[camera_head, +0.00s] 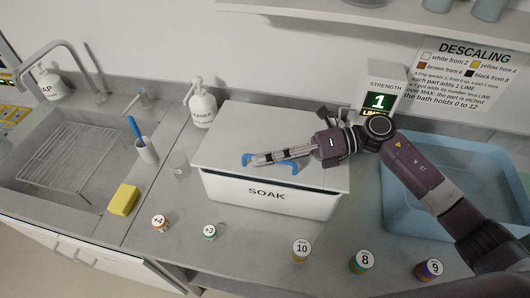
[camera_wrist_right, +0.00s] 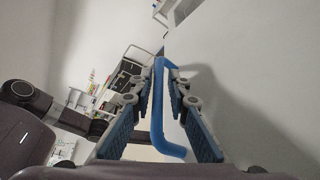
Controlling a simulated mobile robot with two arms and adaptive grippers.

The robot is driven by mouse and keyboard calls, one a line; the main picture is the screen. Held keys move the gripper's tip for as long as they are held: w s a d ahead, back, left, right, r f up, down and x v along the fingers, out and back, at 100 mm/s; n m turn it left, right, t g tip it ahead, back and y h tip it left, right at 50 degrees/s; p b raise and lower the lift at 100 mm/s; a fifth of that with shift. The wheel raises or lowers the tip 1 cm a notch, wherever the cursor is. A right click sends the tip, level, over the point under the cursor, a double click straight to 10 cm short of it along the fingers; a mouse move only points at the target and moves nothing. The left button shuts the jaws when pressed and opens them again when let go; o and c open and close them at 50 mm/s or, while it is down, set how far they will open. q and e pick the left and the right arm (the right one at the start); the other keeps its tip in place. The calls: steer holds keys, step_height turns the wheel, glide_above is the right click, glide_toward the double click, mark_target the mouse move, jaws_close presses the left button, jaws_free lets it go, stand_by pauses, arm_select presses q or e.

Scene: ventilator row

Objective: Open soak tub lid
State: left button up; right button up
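The white soak tub (camera_head: 270,196), marked SOAK, stands on the counter with its flat white lid (camera_head: 240,130) shut on it. A blue bar handle (camera_head: 287,169) is on the lid near its front; it also shows in the right wrist view (camera_wrist_right: 157,120). My right gripper (camera_head: 257,159) reaches in from the right, low over the lid at the handle. In the right wrist view, its two fingers stand apart, one on each side of the blue handle. I cannot tell whether a fingertip touches it. My left gripper is not in view.
A blue basin (camera_head: 400,225) is right of the tub, under my right arm. Several numbered jars, such as one marked 8 (camera_head: 362,261), line the counter front. A STRENGTH display (camera_head: 380,92) stands behind.

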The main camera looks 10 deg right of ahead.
mark_target(302, 165)
steer(key=shift+s+f, duration=0.1)
steer(key=shift+f, duration=0.4)
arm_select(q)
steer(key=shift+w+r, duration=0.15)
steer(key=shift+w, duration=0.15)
arm_select(e)
steer(key=shift+s, duration=0.1)
steer(key=shift+d, duration=0.15)
steer(key=shift+d+r, duration=0.1)
steer(key=shift+d, duration=0.45)
steer(key=shift+b+v, duration=1.4)
steer(key=shift+v, duration=2.05)
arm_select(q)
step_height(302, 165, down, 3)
arm_select(e)
steer(key=shift+d+r, duration=0.15)
steer(key=shift+d, duration=0.25)
